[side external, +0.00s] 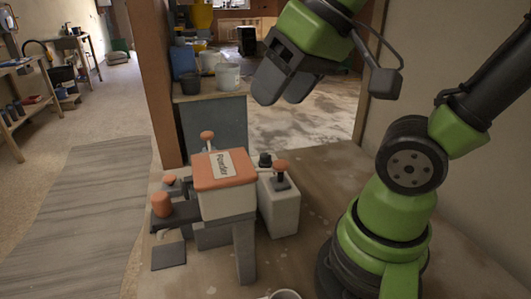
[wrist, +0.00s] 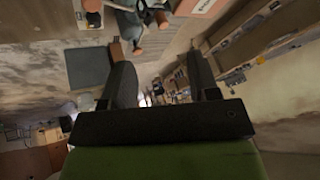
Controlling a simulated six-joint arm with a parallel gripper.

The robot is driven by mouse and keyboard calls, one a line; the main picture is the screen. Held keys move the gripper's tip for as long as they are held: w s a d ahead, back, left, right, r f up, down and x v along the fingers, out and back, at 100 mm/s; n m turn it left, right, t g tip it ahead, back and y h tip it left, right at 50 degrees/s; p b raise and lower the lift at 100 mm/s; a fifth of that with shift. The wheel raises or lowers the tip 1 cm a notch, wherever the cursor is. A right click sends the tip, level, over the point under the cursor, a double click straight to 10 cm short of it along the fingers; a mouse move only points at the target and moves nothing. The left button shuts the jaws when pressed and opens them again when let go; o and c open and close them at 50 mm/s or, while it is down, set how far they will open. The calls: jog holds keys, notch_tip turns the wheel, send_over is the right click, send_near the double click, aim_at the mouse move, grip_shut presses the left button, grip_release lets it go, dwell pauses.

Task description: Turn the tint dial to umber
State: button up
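A dispensing machine stands on the table, with a cream hopper (side external: 228,203) under an orange lid (side external: 223,170) marked "Powder". An orange-topped knob (side external: 281,167) and a small black knob (side external: 265,159) sit on the cream box (side external: 279,208) to its right. An orange-topped lever (side external: 207,137) stands behind, and an orange cylinder (side external: 162,204) is at front left. I cannot tell which is the tint dial; no umber mark is readable. My gripper (side external: 282,96) is above and behind the machine, apart from it. In the wrist view my gripper (wrist: 163,78) has its fingers spread, with nothing held.
A white cup (side external: 286,294) is partly visible at the table's front edge. Behind the machine, a cabinet (side external: 215,130) carries buckets (side external: 228,75). A brown post (side external: 150,75) rises at back left. The table (side external: 318,185) between the machine and my arm's base is clear.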

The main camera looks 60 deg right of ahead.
jog(key=w+d+f+n+g+h, duration=0.1)
jog(key=w+d+f+n+g, duration=0.2)
jog(key=w+d, duration=0.3)
jog(key=n+g, duration=0.2)
jog(key=g, duration=0.1)
send_over(265, 155)
notch_tip(265, 155, down, 6)
jog(key=shift+d+f, duration=0.15)
jog(key=shift+f, duration=0.3)
notch_tip(265, 155, down, 9)
jog(key=shift+f, duration=0.15)
jog(key=c, duration=0.9)
